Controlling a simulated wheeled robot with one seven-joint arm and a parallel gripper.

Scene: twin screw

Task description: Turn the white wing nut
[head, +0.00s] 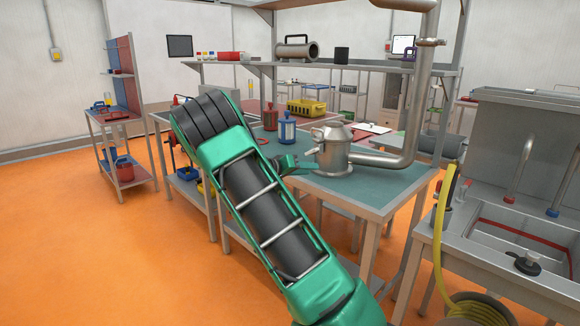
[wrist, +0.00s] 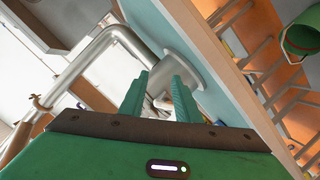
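A metal vessel (head: 334,158) with a pipe rising from it stands on the bench. A small pale part (head: 311,151) juts from its left side; it may be the white wing nut, but it is too small to tell. My gripper (head: 309,168) is at the vessel's left side, just below that part. In the wrist view my gripper (wrist: 162,78) has its two green fingers apart with a gap between them. The vessel (wrist: 178,66) is right ahead of the fingertips. Pale metal shows in the gap, but I cannot make out a wing nut or any contact.
The teal bench top (head: 375,184) has free room in front of the vessel. A blue-and-white canister (head: 287,130) and a red canister (head: 270,118) stand behind my arm. The thick pipe (head: 415,110) rises at the right. A sink (head: 510,240) is at the far right.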

